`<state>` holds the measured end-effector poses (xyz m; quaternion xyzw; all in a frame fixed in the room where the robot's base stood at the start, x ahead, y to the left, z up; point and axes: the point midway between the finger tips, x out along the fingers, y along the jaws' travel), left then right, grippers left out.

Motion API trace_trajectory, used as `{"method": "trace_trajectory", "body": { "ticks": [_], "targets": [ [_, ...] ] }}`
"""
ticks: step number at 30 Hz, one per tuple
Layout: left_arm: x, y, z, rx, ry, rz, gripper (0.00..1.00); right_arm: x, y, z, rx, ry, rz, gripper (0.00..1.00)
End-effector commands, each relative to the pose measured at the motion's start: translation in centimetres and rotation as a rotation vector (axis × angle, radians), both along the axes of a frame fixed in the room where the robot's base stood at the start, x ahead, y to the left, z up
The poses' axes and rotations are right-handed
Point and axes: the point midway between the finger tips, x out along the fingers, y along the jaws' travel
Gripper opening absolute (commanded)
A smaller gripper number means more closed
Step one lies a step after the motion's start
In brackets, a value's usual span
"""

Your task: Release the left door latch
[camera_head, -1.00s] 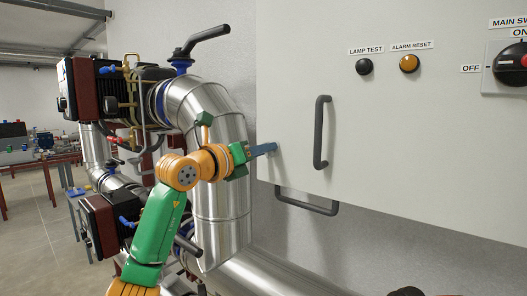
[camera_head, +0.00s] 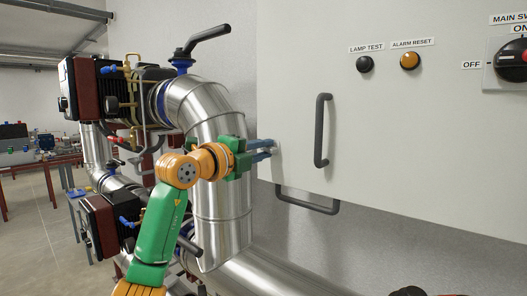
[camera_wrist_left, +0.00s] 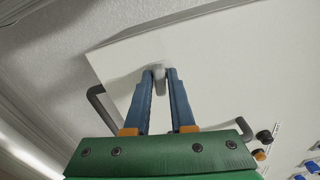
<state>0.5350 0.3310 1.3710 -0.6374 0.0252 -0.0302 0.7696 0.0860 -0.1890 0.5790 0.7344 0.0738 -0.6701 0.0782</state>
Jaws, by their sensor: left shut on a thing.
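The left door latch (camera_wrist_left: 161,73) shows in the left wrist view as a small light-grey piece at the edge of the pale cabinet door (camera_head: 390,140). My left gripper (camera_wrist_left: 161,78) has its blue fingertips on either side of this latch and is shut on it. In the head view the left gripper (camera_head: 268,149) reaches the door's left edge, and the fingers hide most of the latch there. I cannot tell from these views how far the latch is turned. My right gripper is not in view.
A dark vertical handle (camera_head: 321,130) stands out from the door, right of my left gripper. Another dark handle (camera_head: 308,202) sits below the door's lower edge. A large silver pipe (camera_head: 222,205) stands close behind my left arm. A rotary switch (camera_head: 512,63) is at the upper right.

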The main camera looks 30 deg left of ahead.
Motion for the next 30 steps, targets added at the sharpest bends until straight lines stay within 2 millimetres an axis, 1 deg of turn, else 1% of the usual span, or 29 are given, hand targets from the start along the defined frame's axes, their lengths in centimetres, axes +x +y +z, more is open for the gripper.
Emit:
{"method": "trace_trajectory", "body": {
  "ticks": [6, 12, 29, 30],
  "targets": [
    [-0.02, 0.07, 0.01, -0.114, 0.007, 0.002, 0.00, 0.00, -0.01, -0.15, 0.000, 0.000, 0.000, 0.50],
    [-0.03, 0.06, 0.00, -0.176, 0.012, 0.002, 0.00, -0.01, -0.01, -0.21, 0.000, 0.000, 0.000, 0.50],
    [-0.02, 0.04, -0.02, -0.202, 0.015, 0.001, 0.00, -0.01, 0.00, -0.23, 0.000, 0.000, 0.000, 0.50],
    [-0.02, 0.04, -0.03, -0.202, 0.015, 0.001, 0.28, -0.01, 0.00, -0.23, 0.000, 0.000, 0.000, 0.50]
  ]
}}
